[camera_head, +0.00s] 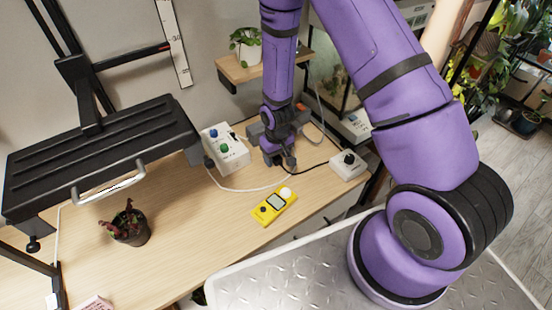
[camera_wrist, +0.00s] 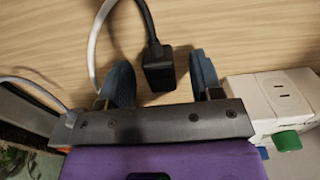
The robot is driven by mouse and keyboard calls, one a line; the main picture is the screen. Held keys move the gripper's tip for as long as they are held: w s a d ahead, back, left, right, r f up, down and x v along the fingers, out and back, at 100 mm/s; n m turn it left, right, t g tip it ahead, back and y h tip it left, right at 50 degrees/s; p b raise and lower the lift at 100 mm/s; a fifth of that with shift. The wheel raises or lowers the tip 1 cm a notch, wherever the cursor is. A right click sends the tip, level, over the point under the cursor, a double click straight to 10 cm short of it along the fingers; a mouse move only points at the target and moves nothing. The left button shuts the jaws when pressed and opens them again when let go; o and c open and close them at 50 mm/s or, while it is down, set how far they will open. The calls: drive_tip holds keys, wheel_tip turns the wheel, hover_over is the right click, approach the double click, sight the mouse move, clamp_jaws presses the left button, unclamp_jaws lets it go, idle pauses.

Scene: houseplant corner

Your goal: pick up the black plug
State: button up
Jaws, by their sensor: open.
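The black plug (camera_wrist: 158,74) shows in the wrist view as a dark block on the light wood, its black cord running up from it. My gripper (camera_wrist: 163,72) is open, with one blue-grey finger on each side of the plug and a visible gap to each. The plug is not held. In the head view my gripper (camera_head: 279,158) points down at the back of the table, beside the white outlet box (camera_head: 232,158). There the plug is hard to tell from the dark fingers. The outlet box also shows at right in the wrist view (camera_wrist: 246,92), with slots and a green knob.
A yellow meter (camera_head: 268,213) lies in front of my gripper. A white box with a black knob (camera_head: 343,172) stands to the right. A white cable (camera_head: 240,189) curves close by. A black stand (camera_head: 95,150) and a potted plant (camera_head: 130,232) are at left. The front middle table is clear.

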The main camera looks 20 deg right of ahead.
drive_tip(key=shift+c, duration=0.4)
drive_tip(key=c, duration=0.9)
drive_tip(key=shift+c, duration=0.2)
